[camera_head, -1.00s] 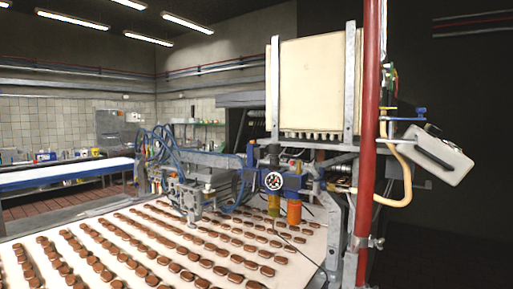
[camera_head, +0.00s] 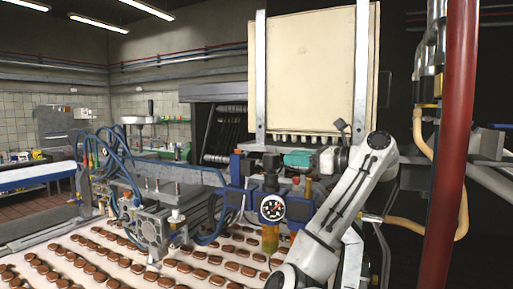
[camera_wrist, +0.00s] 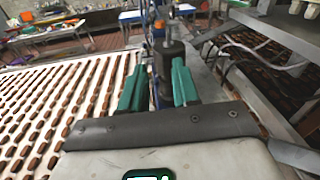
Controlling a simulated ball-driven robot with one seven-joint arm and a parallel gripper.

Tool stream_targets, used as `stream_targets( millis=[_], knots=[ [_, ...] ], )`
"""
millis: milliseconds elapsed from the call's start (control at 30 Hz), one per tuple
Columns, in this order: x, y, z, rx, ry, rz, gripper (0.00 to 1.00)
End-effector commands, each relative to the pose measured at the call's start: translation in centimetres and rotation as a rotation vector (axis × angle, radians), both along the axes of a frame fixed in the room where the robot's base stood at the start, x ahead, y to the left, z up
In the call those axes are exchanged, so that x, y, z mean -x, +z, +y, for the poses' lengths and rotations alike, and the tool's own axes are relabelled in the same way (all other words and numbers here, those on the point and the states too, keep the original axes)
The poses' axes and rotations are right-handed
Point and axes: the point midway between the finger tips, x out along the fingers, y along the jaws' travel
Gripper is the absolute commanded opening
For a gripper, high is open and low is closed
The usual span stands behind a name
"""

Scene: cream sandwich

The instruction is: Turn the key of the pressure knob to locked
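In the head view a round pressure gauge (camera_head: 272,207) sits on the blue valve block. A dark upright knob (camera_head: 271,163) stands just above it. In the wrist view this dark grey knob (camera_wrist: 171,62) stands upright just beyond and between my teal fingers. My gripper (camera_wrist: 160,80) is open, with a gap between the fingers. The left finger is apart from the knob; whether the right one touches it I cannot tell. In the head view my gripper (camera_head: 298,159) points left at the knob from its right side. The key and its position cannot be made out.
A conveyor (camera_head: 130,258) with rows of brown biscuits runs below. A tall cream hopper (camera_head: 308,70) stands above the valves. A red vertical pipe (camera_head: 455,140) and a yellow hose (camera_head: 400,224) are at the right. Blue hoses (camera_head: 112,160) lie left.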

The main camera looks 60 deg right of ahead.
Motion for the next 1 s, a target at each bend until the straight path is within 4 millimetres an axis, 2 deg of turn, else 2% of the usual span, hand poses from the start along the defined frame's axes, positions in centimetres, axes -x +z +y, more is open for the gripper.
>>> stream_targets(
  millis=[100,233,367,700,1000],
  knots=[
    [1.1,1.8,-0.7,-0.065,0.001,-0.05,0.31],
    [0.8,2.4,-0.8,-0.087,0.004,-0.065,0.31],
    [-0.9,2.6,-0.7,-0.086,0.008,-0.065,0.31],
    [-6.8,2.3,-0.8,-0.084,0.006,-0.056,0.31],
    [-9.3,2.1,-1.0,-0.084,0.004,-0.058,0.31]
  ],
)
